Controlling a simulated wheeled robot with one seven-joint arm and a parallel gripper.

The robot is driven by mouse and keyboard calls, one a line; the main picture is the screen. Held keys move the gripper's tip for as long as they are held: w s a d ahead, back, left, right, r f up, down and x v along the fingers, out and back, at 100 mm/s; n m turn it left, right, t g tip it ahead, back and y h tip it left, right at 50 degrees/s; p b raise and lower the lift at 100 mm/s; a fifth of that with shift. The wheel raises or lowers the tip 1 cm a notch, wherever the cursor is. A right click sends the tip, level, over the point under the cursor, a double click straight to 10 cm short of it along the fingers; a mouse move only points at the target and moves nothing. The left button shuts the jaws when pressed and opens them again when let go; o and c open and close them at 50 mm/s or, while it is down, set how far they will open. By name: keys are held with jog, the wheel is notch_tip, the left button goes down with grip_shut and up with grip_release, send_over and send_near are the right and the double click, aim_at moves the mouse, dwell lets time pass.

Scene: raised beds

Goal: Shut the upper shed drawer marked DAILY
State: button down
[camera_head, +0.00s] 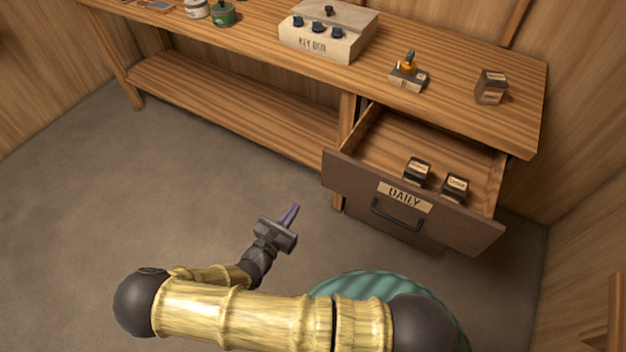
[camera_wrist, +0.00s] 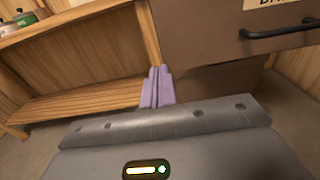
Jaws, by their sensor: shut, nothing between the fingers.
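The upper drawer marked DAILY (camera_head: 350,181) hangs well open below the right end of the bench, its brown front facing me with a dark bar handle (camera_head: 398,214) under the label. Two small dark boxes with pale labels, one (camera_head: 418,170) and another (camera_head: 455,187), sit inside it. My gripper (camera_head: 292,212) is shut and empty, in front of and to the left of the drawer front, apart from it. In the wrist view, the purple fingers (camera_wrist: 157,88) are together, left of the drawer front (camera_wrist: 205,40); the handle (camera_wrist: 280,33) shows at the upper right.
The bench top (camera_head: 455,65) carries a key box (camera_head: 322,42), a small tray with an orange-topped item (camera_head: 408,76), a small box (camera_head: 490,87) and a green tin (camera_head: 223,15). A low shelf (camera_head: 230,105) runs left of the drawer. The floor (camera_head: 150,190) at left is clear.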

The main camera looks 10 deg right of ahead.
aim_at(323, 170)
jog(key=p+x, duration=0.1)
jog(key=x, duration=1.3)
jog(key=shift+s, duration=0.1)
